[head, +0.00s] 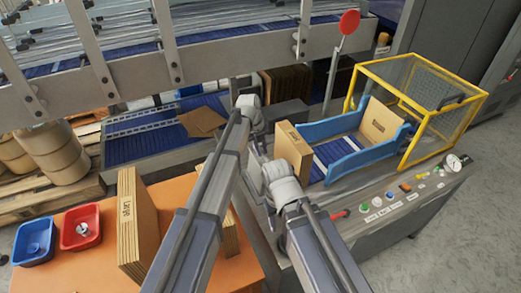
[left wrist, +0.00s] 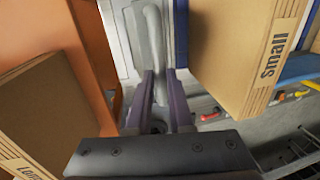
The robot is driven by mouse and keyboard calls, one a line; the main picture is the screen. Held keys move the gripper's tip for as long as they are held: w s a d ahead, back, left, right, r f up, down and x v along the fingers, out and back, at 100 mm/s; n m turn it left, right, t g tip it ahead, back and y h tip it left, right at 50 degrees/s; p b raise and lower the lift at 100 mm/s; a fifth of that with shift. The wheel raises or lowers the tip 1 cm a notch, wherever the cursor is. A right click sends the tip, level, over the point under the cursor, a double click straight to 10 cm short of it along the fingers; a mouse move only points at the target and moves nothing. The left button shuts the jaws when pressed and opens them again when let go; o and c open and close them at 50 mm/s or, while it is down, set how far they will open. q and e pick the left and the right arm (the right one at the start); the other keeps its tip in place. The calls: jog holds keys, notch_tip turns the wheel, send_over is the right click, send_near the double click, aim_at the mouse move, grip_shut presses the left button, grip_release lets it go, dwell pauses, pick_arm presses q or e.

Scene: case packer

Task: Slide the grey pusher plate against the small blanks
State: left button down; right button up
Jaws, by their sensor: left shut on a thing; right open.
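The small blanks (head: 293,150) stand upright as a brown stack at the near end of the blue-sided magazine. In the left wrist view they are at the right (left wrist: 235,45), with "small" printed on the edge. The grey pusher plate (left wrist: 125,45) is at the top of that view, left of the blanks, with a narrow gap showing between them. My left gripper (left wrist: 157,80) is shut on its pale curved handle (left wrist: 153,30). In the head view my arms hide the plate. My right gripper (head: 276,174) is lower, open; its fingertips are hard to make out.
Large blanks (head: 135,220) stand on the orange table (head: 85,265) beside red (head: 80,227) and blue (head: 35,240) bins. Another cardboard piece (head: 382,121) stands at the magazine's far end by the yellow guard frame (head: 405,150). Control buttons (head: 390,195) line the machine's front.

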pick_arm(q)
jog(key=w+d, duration=0.3)
jog(key=d, duration=0.4)
jog(key=shift+w+d, duration=0.25)
jog(key=shift+d, duration=0.1)
jog(key=c, duration=0.8)
grip_release()
